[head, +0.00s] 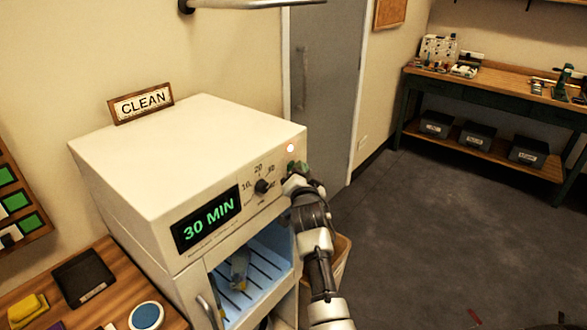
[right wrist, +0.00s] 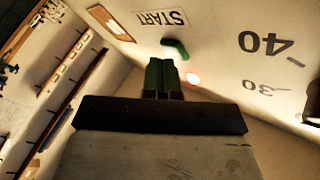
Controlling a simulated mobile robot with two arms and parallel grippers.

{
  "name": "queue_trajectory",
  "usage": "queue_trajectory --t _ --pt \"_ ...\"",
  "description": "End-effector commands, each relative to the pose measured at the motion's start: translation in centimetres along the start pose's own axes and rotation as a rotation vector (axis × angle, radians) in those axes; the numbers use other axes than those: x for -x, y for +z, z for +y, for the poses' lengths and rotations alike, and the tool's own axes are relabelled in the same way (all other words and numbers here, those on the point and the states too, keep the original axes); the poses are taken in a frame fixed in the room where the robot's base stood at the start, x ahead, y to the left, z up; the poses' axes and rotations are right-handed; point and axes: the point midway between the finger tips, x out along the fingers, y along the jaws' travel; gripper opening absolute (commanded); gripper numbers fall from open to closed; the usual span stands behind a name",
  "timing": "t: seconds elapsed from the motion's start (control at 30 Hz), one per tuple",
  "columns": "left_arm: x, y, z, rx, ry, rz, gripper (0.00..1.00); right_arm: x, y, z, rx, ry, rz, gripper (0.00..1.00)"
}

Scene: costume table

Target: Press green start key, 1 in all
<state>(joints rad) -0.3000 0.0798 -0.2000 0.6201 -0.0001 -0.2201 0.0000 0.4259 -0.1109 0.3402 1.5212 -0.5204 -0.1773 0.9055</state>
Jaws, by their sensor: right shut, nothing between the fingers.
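A white cabinet machine (head: 190,150) shows a lit green "30 MIN" display (head: 208,220) and a black dial (head: 263,186) on its front. The green start key (right wrist: 176,48) shows in the right wrist view beside the START label (right wrist: 162,18). My right gripper (right wrist: 163,76) is shut and empty, its green fingertips just in front of the key; I cannot tell whether they touch it. In the head view the right gripper (head: 298,170) is at the right end of the panel and largely hides the key there. My left gripper is not in view.
A small lamp (head: 290,148) glows above the dial's right. A lower opening shows a slatted shelf (head: 262,285) with an object (head: 239,268) on it. A wooden table (head: 125,285) with a dark tray (head: 83,278) stands at the left. The floor (head: 430,240) at right is open.

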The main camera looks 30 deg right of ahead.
Motion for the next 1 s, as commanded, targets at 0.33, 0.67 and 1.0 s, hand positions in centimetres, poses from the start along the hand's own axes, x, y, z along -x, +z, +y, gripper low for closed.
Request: queue_trajectory --t 0.33,0.67,1.0 --pt "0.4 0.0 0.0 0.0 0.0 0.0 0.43 0.2 -0.2 0.1 0.0 0.0 -0.001 0.0" --pt "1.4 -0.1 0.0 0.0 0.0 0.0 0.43 1.2 -0.9 0.9 0.001 0.0 -0.001 0.0" --pt "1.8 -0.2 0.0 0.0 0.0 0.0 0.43 1.5 -1.2 1.1 0.001 0.001 -0.001 0.0"
